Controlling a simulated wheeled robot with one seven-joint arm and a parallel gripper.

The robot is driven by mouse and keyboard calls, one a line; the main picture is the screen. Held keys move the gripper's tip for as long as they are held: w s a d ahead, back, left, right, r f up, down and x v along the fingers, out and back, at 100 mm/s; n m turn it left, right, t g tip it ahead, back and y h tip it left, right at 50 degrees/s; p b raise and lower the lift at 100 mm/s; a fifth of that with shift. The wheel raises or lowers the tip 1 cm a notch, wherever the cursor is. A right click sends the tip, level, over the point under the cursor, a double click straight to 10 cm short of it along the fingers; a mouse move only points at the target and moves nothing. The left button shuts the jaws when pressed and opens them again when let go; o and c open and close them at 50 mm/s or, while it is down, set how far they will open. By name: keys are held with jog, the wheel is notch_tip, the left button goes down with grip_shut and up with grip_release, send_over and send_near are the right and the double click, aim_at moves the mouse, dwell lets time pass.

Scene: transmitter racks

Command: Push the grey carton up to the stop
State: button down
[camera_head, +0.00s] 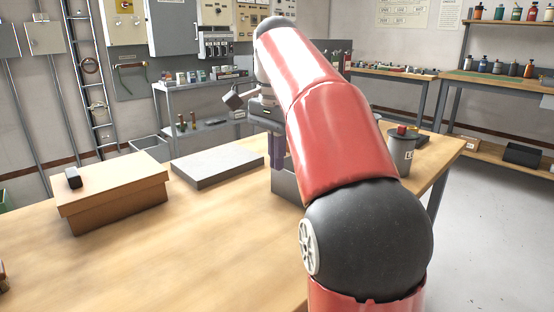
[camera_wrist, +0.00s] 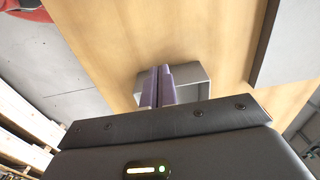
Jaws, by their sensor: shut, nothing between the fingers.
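My gripper (camera_head: 277,166) is shut and empty, its purple fingers pointing down over the table; the closed fingers also show in the wrist view (camera_wrist: 162,70). A small grey box-like piece (camera_head: 286,186), which looks like the grey carton, stands at the fingertips, partly hidden by my red arm. In the wrist view the grey piece (camera_wrist: 192,74) lies right behind the fingertips; I cannot tell whether they touch it. A flat grey slab (camera_head: 217,163) lies to its left, apart from it. I cannot tell for sure which thing is the stop.
A brown box (camera_head: 113,198) with a small black block (camera_head: 73,178) on top stands on the wooden table (camera_head: 210,250) at left. A grey can (camera_head: 402,157) stands to the right of my arm. The front and middle left of the table are clear.

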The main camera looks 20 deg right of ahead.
aim_at(293, 181)
jog(key=c, duration=2.1)
grip_release()
jog(key=o, duration=0.5)
jog(key=shift+d+n, duration=0.1)
jog(key=shift+n, duration=0.3)
jog(key=shift+o, duration=0.2)
jog(key=n, duration=0.2)
jog(key=d+n, duration=0.1)
jog(key=n, duration=0.1)
jog(key=w+n, duration=0.1)
jog(key=n, duration=0.2)
jog(key=shift+d, duration=0.4)
jog(key=d+n, duration=0.1)
jog(key=n, duration=0.2)
jog(key=w+n, duration=0.1)
jog(key=n, duration=0.2)
jog(key=d+n, duration=0.1)
jog(key=n, duration=0.3)
jog(key=shift+w+d, duration=0.15)
jog(key=shift+d, duration=0.2)
jog(key=shift+f, duration=0.15)
jog(key=shift+f+b, duration=0.8)
jog(key=shift+f, duration=3.05)
